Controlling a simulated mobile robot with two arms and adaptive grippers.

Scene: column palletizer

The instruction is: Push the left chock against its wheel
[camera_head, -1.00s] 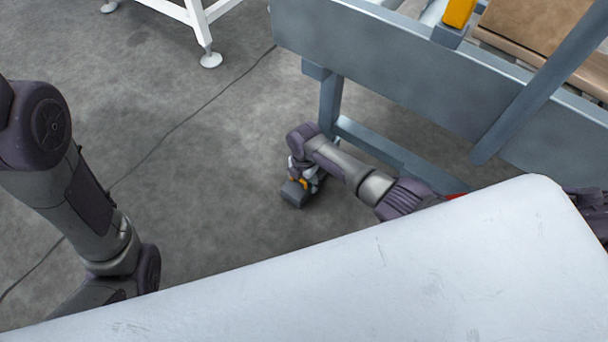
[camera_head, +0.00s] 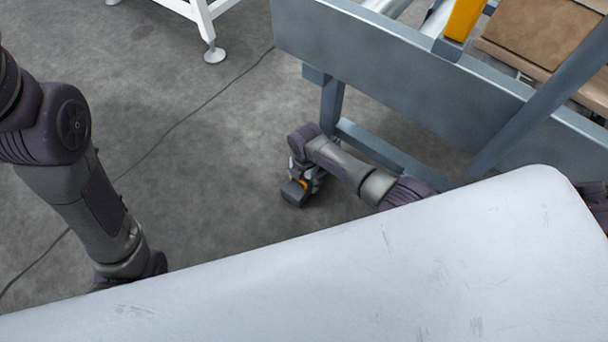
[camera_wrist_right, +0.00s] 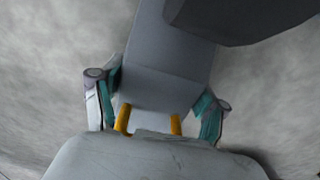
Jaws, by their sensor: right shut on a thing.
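The chock is a dark grey block (camera_head: 293,192) on the floor in the head view, at the end of my right arm. In the right wrist view it is a grey block (camera_wrist_right: 165,85) with a sloped face, and yellow bars stand at its near end. My right gripper (camera_head: 305,178) is shut on the chock's yellow part. Its two greenish fingers show on either side of the bars in the right wrist view (camera_wrist_right: 157,112). No wheel can be made out clearly. My left arm comes in from the left, but its gripper is out of sight.
A blue-grey conveyor frame (camera_head: 400,65) with a post and low crossbar stands beyond my right arm. A dark body (camera_wrist_right: 240,18) overhangs the chock's far end in the right wrist view. A white stand leg (camera_head: 207,30) is at the top left. A thin cable (camera_head: 190,115) crosses the open floor.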

